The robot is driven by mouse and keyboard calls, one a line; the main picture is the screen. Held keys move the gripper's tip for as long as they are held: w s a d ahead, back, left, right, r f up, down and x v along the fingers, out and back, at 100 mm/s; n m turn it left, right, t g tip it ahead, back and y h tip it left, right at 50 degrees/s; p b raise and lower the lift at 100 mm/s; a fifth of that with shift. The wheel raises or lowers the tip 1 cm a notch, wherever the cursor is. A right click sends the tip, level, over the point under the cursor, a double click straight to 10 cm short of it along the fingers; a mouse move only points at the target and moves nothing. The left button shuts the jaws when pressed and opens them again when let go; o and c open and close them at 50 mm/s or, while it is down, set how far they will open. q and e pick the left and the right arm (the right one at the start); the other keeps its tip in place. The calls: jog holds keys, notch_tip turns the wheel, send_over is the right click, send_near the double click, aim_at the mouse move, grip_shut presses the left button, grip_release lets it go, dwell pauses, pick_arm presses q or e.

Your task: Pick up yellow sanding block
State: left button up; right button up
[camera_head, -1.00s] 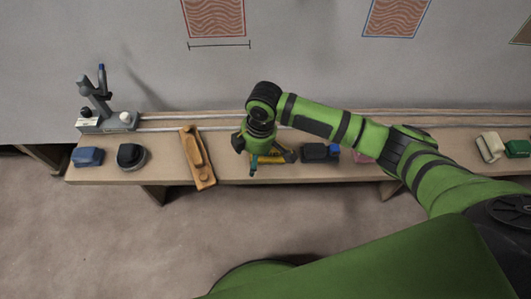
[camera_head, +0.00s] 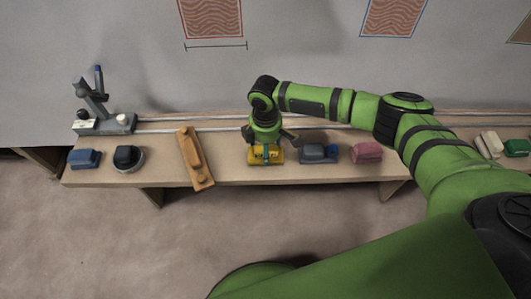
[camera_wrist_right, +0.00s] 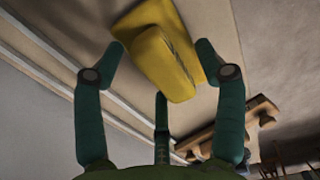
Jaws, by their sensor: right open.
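The yellow sanding block (camera_head: 256,160) lies on the bench, between a wooden tool and a grey-blue block. My right gripper (camera_head: 265,151) is directly above it and partly covers it in the head view. In the right wrist view the yellow block (camera_wrist_right: 163,62) shows between the spread green fingers (camera_wrist_right: 160,58), two at the sides and one below. The fingers are open and not closed on it. Whether a fingertip touches it cannot be told. My left gripper is in neither view.
The wooden tool (camera_head: 195,158) lies close to the left. The grey-blue block (camera_head: 319,153) and a pink block (camera_head: 367,151) are to the right. A dark round-based tool (camera_head: 129,157), a blue block (camera_head: 84,158) and a grey stand (camera_head: 104,123) are further left. Rails (camera_head: 190,122) run along the back.

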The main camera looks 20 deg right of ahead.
jog(key=c, duration=1.3)
jog(key=shift+r, duration=0.65)
notch_tip(320, 180, up, 3)
jog(key=shift+r, duration=0.15)
jog(key=s+d+r, duration=0.1)
jog(key=s+r, duration=0.1)
jog(key=s, duration=0.1)
jog(key=s+d+r+p, duration=0.1)
jog(key=s+d+r, duration=0.1)
jog(key=s, duration=0.2)
jog(key=s+d+r, duration=0.2)
jog(key=s, duration=0.1)
jog(key=shift+s+d+r+p, duration=0.15)
jog(key=shift+d+r+p, duration=0.1)
jog(key=shift+p, duration=0.1)
